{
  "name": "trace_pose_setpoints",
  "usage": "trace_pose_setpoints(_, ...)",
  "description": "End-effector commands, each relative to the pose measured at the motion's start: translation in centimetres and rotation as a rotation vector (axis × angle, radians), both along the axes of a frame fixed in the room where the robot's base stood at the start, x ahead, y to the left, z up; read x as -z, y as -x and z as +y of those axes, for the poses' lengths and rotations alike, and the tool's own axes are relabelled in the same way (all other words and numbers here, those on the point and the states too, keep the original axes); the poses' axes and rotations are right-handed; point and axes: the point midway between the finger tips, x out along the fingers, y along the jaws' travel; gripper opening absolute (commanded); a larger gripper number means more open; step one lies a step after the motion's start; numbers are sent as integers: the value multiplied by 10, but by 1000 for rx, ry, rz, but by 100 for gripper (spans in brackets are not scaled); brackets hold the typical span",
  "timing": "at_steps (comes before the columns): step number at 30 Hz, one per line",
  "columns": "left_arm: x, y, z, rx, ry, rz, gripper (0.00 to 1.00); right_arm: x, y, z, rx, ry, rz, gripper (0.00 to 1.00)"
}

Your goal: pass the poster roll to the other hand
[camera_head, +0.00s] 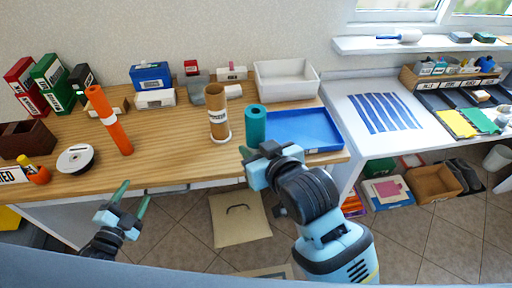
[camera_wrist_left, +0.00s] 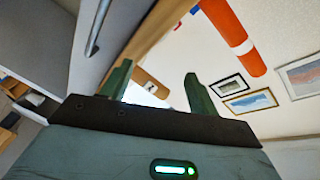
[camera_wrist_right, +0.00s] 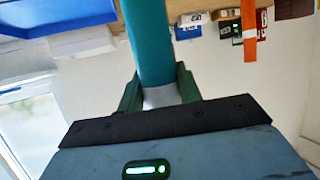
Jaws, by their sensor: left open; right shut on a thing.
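A teal poster roll (camera_head: 256,124) stands upright in my right gripper (camera_head: 258,152), above the front edge of the wooden desk. In the right wrist view the teal roll (camera_wrist_right: 148,45) rises between the two green fingers, with a pale band at its lower end between them. My left gripper (camera_head: 124,205) is open and empty in front of the desk at the left, well apart from the teal roll. Its spread fingers also show in the left wrist view (camera_wrist_left: 158,88). The hold of the right fingers is partly hidden in the head view.
An orange roll (camera_head: 117,134) and a brown labelled tube (camera_head: 217,125) stand on the wooden desk (camera_head: 170,150). A blue tray (camera_head: 320,130) lies right of the teal roll, with a white bin (camera_head: 287,85) behind. The space between my grippers is free.

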Motion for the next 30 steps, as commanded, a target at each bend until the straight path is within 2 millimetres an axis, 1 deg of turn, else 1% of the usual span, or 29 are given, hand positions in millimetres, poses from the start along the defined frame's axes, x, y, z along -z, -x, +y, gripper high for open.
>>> trace_pose_setpoints(1, 17, 16, -12, -10, 69, 63, 60, 0, 0, 0, 0, -1, -1, 12)
trace_pose_setpoints(3, 38, 36, -27, -29, 166, 149, 60, 0, 0, 0, 0, -1, -1, 12)
trace_pose_setpoints(5, 55, 54, -41, -50, 252, 223, 60, 0, 0, 0, 0, -1, -1, 12)
trace_pose_setpoints(8, 80, 86, -65, -93, 394, 346, 60, 0, 0, 0, 0, -1, -1, 12)
trace_pose_setpoints(9, 89, 99, -74, -113, 449, 395, 60, 0, 0, 0, 0, -1, -1, 12)
trace_pose_setpoints(13, 113, 142, -105, -186, 624, 548, 60, 0, 0, 0, 0, -1, -1, 12)
trace_pose_setpoints(15, 122, 163, -120, -225, 705, 620, 60, 0, 0, 0, 0, -1, -1, 12)
trace_pose_setpoints(18, 131, 189, -139, -278, 801, 705, 60, 0, 0, 0, 0, -1, -1, 12)
trace_pose_setpoints(21, 136, 207, -151, -319, 867, 765, 60, 0, 0, 0, 0, -1, -1, 12)
trace_pose_setpoints(24, 138, 218, -159, -344, 905, 800, 60, 0, 0, 0, 0, -1, -1, 12)
trace_pose_setpoints(30, 139, 223, -163, -357, 925, 815, 60, 0, 0, 0, 0, -1, -1, 12)
